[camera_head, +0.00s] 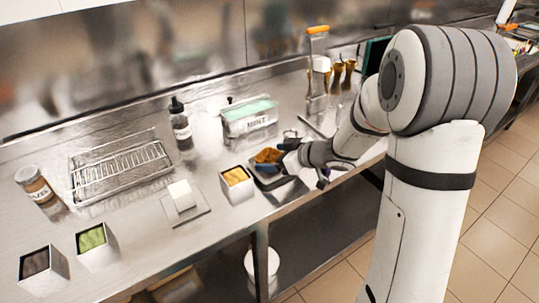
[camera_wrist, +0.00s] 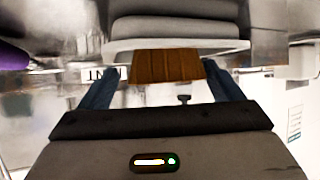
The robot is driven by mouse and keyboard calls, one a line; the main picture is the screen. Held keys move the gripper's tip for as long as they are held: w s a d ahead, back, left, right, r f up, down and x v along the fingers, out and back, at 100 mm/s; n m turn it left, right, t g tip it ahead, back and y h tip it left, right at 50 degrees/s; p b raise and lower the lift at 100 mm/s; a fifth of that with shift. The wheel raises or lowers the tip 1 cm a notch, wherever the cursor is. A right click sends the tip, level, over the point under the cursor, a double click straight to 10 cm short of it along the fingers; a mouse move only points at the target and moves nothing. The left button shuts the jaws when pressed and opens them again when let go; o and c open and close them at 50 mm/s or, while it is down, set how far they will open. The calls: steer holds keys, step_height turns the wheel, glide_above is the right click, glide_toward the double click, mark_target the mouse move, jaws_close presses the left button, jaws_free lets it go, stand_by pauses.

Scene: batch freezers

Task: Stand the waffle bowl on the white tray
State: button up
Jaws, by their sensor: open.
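The waffle bowl (camera_head: 268,156) is golden brown and sits at the tip of my gripper (camera_head: 284,161) in the head view. In the wrist view the pleated waffle bowl (camera_wrist: 165,67) shows between the two blue fingers of my gripper (camera_wrist: 158,82), with gaps to both fingers. That view is upside down. The bowl appears upright, its base against a pale flat tray (camera_wrist: 225,46); I cannot tell whether it rests fully on it. Grey rounded layers lie beyond the tray. My gripper is open. In the head view my arm hides part of this spot.
A mint tub (camera_head: 249,118) stands behind the bowl, and a square container of yellow topping (camera_head: 237,184) stands close to its left. A dark bottle (camera_head: 180,128), a wire rack (camera_head: 120,168) and a jar (camera_head: 37,186) are farther left. The counter's front edge is near.

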steer(key=s+d+r+m+t+h+p, duration=0.15)
steer(key=d+r+m+t+h, duration=0.35)
steer(key=d+r, duration=0.7)
steer(key=s+d+m+g+h, duration=0.2)
steer(key=s+d+m+h, duration=0.1)
steer(key=s+d+h, duration=0.45)
steer(key=s+a+f+m+g+y, duration=0.1)
steer(key=s+a+g, duration=0.1)
steer(key=s, duration=0.6)
steer(key=s+a+f+m+g+y, duration=0.1)
steer(key=s+a+f+m+g, duration=0.1)
steer(key=s+g, duration=0.3)
steer(key=s, duration=0.3)
steer(key=shift+s+a+f, duration=0.15)
steer(key=shift+s+a, duration=0.2)
steer(key=shift+a, duration=0.05)
steer(key=shift+w, duration=0.1)
steer(key=shift+c, duration=0.6)
